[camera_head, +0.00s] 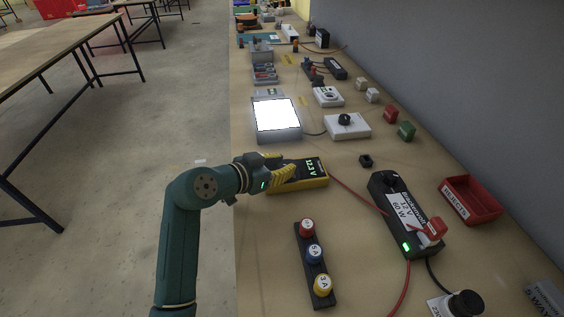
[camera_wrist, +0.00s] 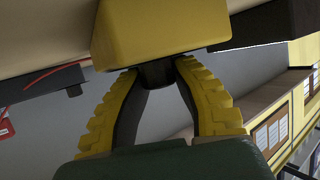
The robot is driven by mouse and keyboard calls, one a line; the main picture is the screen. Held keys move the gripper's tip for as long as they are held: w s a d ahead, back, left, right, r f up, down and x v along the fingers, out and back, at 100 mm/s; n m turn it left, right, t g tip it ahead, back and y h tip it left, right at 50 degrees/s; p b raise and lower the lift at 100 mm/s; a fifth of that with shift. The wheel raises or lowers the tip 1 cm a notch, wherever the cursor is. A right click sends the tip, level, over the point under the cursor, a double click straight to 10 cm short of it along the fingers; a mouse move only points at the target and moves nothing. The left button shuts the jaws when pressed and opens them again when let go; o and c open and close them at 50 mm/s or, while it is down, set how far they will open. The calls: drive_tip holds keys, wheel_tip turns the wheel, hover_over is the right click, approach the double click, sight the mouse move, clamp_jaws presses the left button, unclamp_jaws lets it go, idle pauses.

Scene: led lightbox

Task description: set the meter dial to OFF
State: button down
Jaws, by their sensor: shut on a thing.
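The yellow meter (camera_head: 322,184) lies on the bench, with a dark display (camera_head: 313,167) showing a lit reading that looks like 12.3 V. My gripper (camera_head: 289,172) reaches over the meter's left part from the left. In the wrist view, the meter's yellow body (camera_wrist: 160,25) fills the top middle. A dark round knob (camera_wrist: 158,75), the meter dial, sticks out of it. The yellow ribbed fingers of my gripper are shut on this dial. The dial is hidden in the head view, and its markings and pointer cannot be read in either view.
A lit lightbox (camera_head: 276,134) stands behind the meter, with a white knob box (camera_head: 354,132) to its right. A black 12 V supply (camera_head: 391,181) and a red bin (camera_head: 474,187) stand to the right. A strip with coloured buttons (camera_head: 322,267) lies in front. A red lead (camera_head: 350,194) runs from the meter.

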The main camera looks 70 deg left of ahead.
drive_tip(key=n+g+y+p, duration=0.1)
drive_tip(key=n+y+p, duration=0.1)
drive_tip(key=p, duration=0.1)
drive_tip(key=r+n+g+y+p, duration=0.1)
drive_tip(key=p, duration=0.3)
drive_tip(key=shift+w+d+n+y, duration=0.1)
drive_tip(key=shift+d+n+y, duration=0.1)
drive_tip(key=shift+n+y, duration=0.2)
drive_tip(key=n+g+y+p, duration=0.2)
drive_tip(key=p, duration=0.3)
drive_tip(key=shift+n+g+p, duration=0.3)
drive_tip(key=shift+w+f+n+g+y+p, duration=0.1)
drive_tip(key=shift+f+n+g+y+p, duration=0.2)
drive_tip(key=shift+n+g+y, duration=0.25)
drive_tip(key=shift+f+n+g+y+p, duration=0.15)
drive_tip(key=shift+n+g+y+p, duration=0.2)
drive_tip(key=shift+n+g, duration=0.25)
drive_tip(key=shift+a+f+n+g+y+b, duration=0.15)
drive_tip(key=shift+n+g+b, duration=0.2)
drive_tip(key=shift+n+g, duration=0.3)
drive_tip(key=shift+d+f+n+g+y+b, duration=0.15)
drive_tip(key=shift+n+g+b, duration=0.15)
drive_tip(key=shift+n+g, duration=0.25)
drive_tip(key=shift+s+a, duration=0.15)
drive_tip(key=shift+s, duration=0.05)
drive_tip(key=c, duration=0.8)
unclamp_jaws()
drive_tip(key=shift+r, duration=0.15)
drive_tip(key=shift+r, duration=0.1)
